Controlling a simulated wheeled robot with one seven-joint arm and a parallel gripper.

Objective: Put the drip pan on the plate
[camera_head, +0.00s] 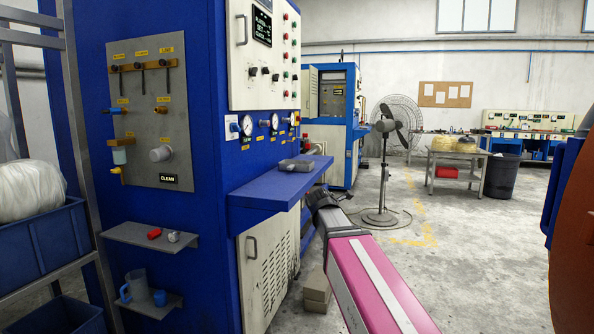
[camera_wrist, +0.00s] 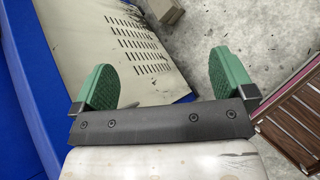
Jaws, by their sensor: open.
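I cannot make out a drip pan for certain in either view. A grey plate (camera_head: 150,106) with valves, small fittings and a "CLEAN" label is fixed upright on the blue press; I cannot tell if it is the task's plate. A grey tool-like object (camera_head: 297,165) lies on the blue ledge. My gripper (camera_wrist: 164,80) shows two green pads wide apart with nothing between them. It is above the floor, near the cream louvred panel (camera_wrist: 135,45). In the head view my magenta arm reaches from the lower right, its dark end just right of the ledge.
The blue ledge (camera_head: 275,182) juts from the press. A small upper shelf (camera_head: 140,237) holds a red piece and a grey fitting. A lower shelf (camera_head: 150,308) holds a blue-grey jug and cup. A fan (camera_head: 385,150) stands behind on open floor.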

